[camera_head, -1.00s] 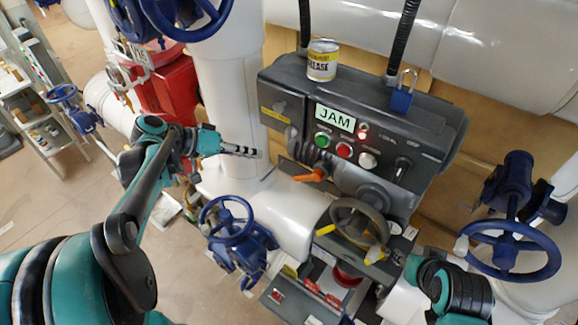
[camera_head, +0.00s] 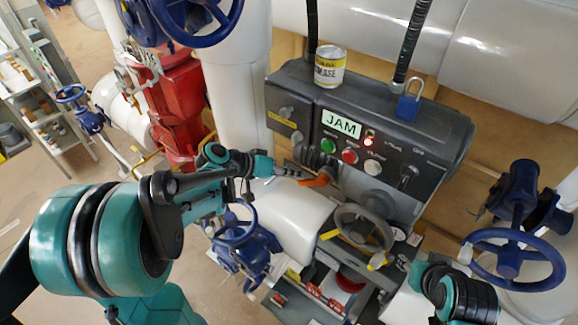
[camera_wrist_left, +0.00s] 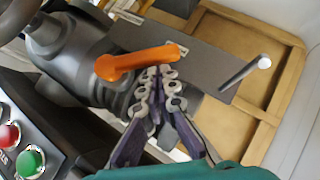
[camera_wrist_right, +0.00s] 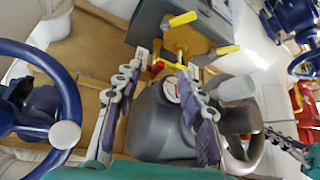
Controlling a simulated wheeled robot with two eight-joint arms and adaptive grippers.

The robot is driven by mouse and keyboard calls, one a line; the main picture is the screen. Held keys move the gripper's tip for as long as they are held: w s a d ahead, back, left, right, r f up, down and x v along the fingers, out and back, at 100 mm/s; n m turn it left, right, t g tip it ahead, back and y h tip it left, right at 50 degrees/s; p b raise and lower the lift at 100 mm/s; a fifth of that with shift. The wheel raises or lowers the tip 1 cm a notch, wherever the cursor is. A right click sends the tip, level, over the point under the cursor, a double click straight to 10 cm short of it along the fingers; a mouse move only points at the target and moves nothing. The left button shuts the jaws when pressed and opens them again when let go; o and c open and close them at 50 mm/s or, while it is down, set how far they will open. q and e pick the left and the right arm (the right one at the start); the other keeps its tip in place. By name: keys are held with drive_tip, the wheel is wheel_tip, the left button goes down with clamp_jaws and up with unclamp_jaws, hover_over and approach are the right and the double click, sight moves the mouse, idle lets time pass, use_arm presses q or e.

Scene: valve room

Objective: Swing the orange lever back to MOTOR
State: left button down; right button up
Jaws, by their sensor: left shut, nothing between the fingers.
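The orange lever (camera_head: 314,181) sticks out from the lower left of the dark grey actuator box (camera_head: 440,145), whose screen reads JAM. In the left wrist view the orange lever (camera_wrist_left: 138,61) lies just past the fingertips. My left gripper (camera_head: 296,178) is shut and empty, its tips at the lever's end in the head view. In the left wrist view the tips (camera_wrist_left: 160,72) are right beside the lever; whether they touch I cannot tell. My right gripper (camera_wrist_right: 165,62) is open in the right wrist view, with nothing between its fingers; its fingers are hidden in the head view.
A grey handwheel (camera_head: 364,228) sits below the lever on the right. A grease can (camera_head: 329,68) and a blue padlock (camera_head: 408,103) are on top of the box. Blue valve wheels (camera_head: 234,226) (camera_head: 512,258) stand at left and right, near white pipes.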

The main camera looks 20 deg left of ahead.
use_arm(q)
drive_tip(key=shift+f, duration=0.1)
idle(0.3)
drive_tip(key=f+h+b, duration=0.1)
drive_tip(key=b, duration=0.2)
drive_tip(key=f+n+h+b, duration=0.1)
drive_tip(key=b, duration=0.1)
drive_tip(key=shift+s+d+f+n+b, duration=0.1)
drive_tip(key=shift+d+f+n+b, duration=0.2)
drive_tip(key=shift+b, duration=0.1)
drive_tip(key=shift+s+d+f+b, duration=0.2)
drive_tip(key=shift+d+f+b, duration=0.25)
drive_tip(key=shift+b, duration=0.35)
approach(303, 186)
drive_tip(key=v, duration=0.3)
idle(0.5)
drive_tip(key=shift+f, duration=0.15)
